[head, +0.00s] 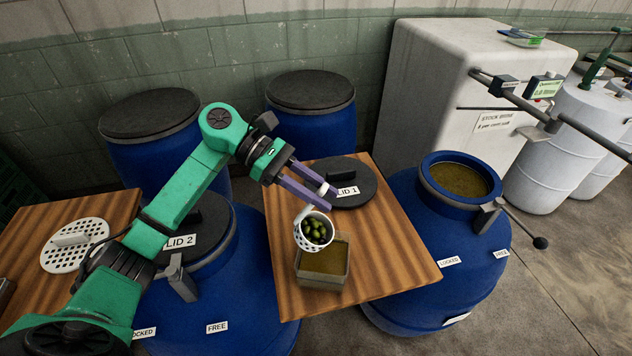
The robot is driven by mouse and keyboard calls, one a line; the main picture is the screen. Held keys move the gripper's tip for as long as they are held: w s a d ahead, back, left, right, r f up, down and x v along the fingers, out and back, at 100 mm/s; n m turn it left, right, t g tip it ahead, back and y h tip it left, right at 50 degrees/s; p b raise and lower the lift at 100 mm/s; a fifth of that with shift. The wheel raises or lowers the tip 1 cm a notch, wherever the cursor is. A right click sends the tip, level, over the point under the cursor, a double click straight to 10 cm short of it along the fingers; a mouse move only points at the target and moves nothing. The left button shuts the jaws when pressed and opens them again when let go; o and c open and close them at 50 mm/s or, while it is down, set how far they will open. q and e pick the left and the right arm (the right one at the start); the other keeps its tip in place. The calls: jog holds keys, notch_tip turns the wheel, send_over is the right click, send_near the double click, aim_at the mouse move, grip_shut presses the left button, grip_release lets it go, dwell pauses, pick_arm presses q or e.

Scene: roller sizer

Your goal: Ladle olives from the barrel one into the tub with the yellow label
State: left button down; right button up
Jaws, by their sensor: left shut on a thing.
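My left gripper (322,198), with purple fingers, is shut on a white ladle (301,231) above the wooden table. The ladle's perforated cup holds several green olives (317,230). The cup is tilted and sits just over the back edge of a square grey-beige tub (322,282), which shows greenish-brown contents. I see no yellow label on the tub's visible sides. The open blue barrel (435,265) at the right is full of murky brownish liquid; the lid marked LID 1 (362,178) lies on the table behind the ladle. My right gripper is not in view.
A closed blue barrel with LID 2 (215,228) stands left of the table (395,262). A perforated white disc (75,258) lies on another wooden table. Two lidded barrels stand behind. A lever with a ball end (540,243) juts from the open barrel. A white cabinet (430,100) stands behind.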

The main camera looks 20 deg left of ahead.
pick_arm(q)
jog(key=shift+d+y+p, duration=0.8)
jog(key=shift+d+p, duration=0.05)
jog(key=shift+p, duration=1.2)
jog(key=d+f+y+p, duration=0.3)
jog(key=d+f+y, duration=0.3)
jog(key=d+y, duration=0.2)
jog(key=shift+s+f+t+y, duration=0.3)
jog(key=shift+f+y, duration=0.1)
jog(key=shift+y, duration=0.2)
